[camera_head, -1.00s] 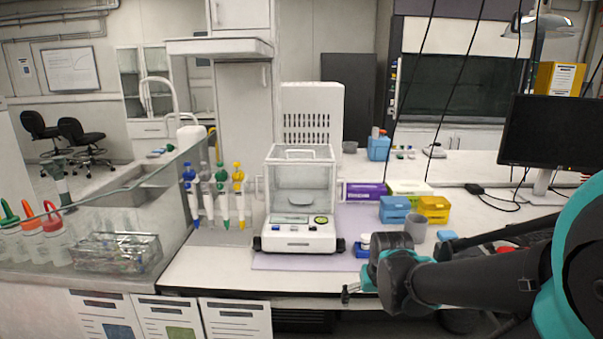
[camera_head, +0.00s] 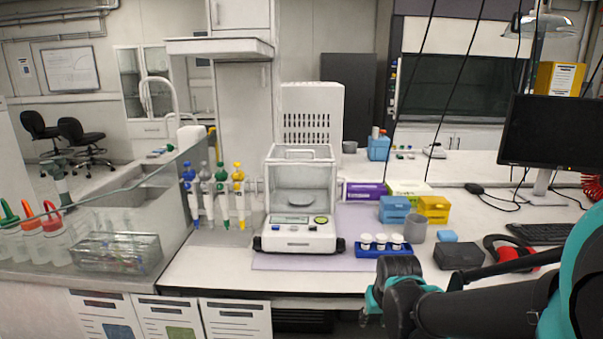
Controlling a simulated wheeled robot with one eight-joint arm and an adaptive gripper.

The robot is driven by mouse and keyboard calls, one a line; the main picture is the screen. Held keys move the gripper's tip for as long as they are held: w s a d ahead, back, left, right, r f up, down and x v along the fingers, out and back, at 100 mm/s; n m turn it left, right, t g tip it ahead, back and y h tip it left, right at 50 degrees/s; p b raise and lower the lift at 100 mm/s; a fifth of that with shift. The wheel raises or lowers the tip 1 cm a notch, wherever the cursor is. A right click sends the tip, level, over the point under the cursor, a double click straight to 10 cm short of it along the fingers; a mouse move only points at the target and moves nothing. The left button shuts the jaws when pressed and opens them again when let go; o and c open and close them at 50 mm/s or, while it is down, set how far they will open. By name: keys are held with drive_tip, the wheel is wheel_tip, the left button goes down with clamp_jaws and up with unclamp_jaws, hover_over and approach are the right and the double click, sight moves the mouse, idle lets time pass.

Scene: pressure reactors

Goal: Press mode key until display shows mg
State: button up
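An analytical balance (camera_head: 298,205) with a glass draft shield stands on a lilac mat (camera_head: 360,222) on the bench. The display text and key labels are too small to read. My gripper (camera_head: 366,312) is at the lower right of the balance, in front of the bench edge and apart from the balance. Its fingers are small and partly hidden by the wrist, so its opening is unclear.
A blue rack with white-capped vials (camera_head: 382,245) sits right of the balance, with a grey cup (camera_head: 415,228), blue and yellow boxes (camera_head: 433,209) and a black box (camera_head: 458,256) beyond. Pipettes (camera_head: 222,195) stand to the left. The bench in front of the balance is clear.

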clamp_jaws()
idle(1.2)
